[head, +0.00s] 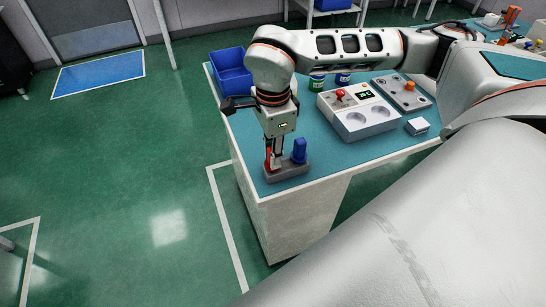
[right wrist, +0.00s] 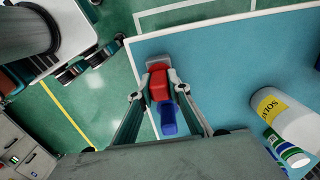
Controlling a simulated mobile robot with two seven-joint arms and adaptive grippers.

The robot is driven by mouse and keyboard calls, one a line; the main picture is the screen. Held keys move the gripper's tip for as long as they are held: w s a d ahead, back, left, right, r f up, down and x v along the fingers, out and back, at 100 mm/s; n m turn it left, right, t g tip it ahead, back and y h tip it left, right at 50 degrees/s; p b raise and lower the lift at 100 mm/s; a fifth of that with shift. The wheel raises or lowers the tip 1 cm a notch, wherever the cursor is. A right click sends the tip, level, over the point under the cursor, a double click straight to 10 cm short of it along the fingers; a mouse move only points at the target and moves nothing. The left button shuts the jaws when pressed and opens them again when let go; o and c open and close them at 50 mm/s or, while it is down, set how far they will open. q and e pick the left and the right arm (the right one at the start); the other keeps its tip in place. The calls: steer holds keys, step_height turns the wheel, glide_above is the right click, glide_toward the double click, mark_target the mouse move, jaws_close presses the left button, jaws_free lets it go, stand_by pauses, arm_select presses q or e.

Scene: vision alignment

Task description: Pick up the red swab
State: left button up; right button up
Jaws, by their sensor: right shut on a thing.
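The red swab (head: 268,161) stands at the grey holder (head: 290,172) near the front left corner of the table. It also shows in the right wrist view (right wrist: 159,84), between the fingers. My right gripper (head: 273,158) points down from above and is shut on the red swab. My left gripper is not in view.
A blue bin (head: 231,72) stands at the table's back left. Small jars (head: 317,83), a grey device with a red knob (head: 357,116), a panel with an orange knob (head: 411,96) and a small white box (head: 417,126) stand farther right. The teal tabletop (head: 320,157) is clear right of the holder.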

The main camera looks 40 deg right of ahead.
steer(key=shift+r, duration=0.15)
step_height(320, 180, up, 20)
steer(key=p, duration=0.2)
stand_by(0.3)
steer(key=shift+o, duration=0.6)
jaws_close()
steer(key=shift+s, duration=0.1)
